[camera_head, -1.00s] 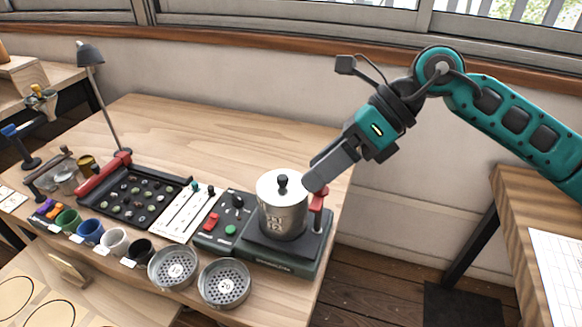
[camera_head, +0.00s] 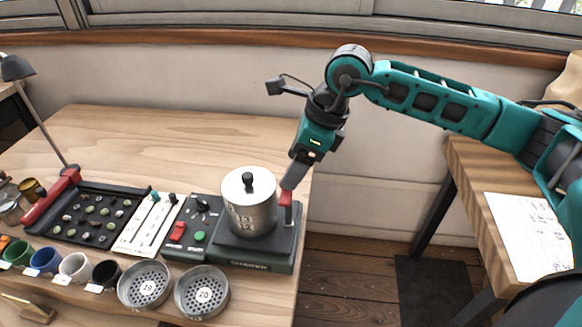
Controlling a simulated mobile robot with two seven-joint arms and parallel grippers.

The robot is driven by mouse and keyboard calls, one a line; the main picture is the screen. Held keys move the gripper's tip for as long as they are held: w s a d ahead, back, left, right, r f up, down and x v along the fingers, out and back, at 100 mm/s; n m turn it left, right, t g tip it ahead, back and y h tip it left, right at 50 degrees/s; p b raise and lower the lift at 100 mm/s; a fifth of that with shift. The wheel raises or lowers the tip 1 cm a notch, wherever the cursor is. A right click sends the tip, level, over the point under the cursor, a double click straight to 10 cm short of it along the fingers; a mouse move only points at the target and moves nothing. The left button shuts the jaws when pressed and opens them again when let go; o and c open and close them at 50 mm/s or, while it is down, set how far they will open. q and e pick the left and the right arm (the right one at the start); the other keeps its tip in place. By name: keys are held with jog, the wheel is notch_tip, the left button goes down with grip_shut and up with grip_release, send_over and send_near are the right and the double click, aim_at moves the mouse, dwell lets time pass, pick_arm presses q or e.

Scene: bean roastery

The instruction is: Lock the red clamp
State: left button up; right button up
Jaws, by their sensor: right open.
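The red clamp (camera_head: 286,198) stands upright on the right side of the dark green machine base (camera_head: 262,249), beside a steel canister (camera_head: 250,208) with a lid and a black knob. My right gripper (camera_head: 289,184) points down with its fingertips at the top of the red clamp. It is open; I cannot tell whether the fingers touch the clamp or surround it, as the gripper hides part of it. My left gripper is not in view.
Two round perforated sieves (camera_head: 202,292) lie in front of the machine. A control panel (camera_head: 190,232) with a red switch and green button adjoins the base. A bean tray (camera_head: 93,218) and several cups (camera_head: 74,266) are left. The rear tabletop (camera_head: 200,137) is clear.

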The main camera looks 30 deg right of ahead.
jog(key=shift+x, duration=1.2)
jog(key=c, duration=1.1)
jog(key=shift+o, duration=0.2)
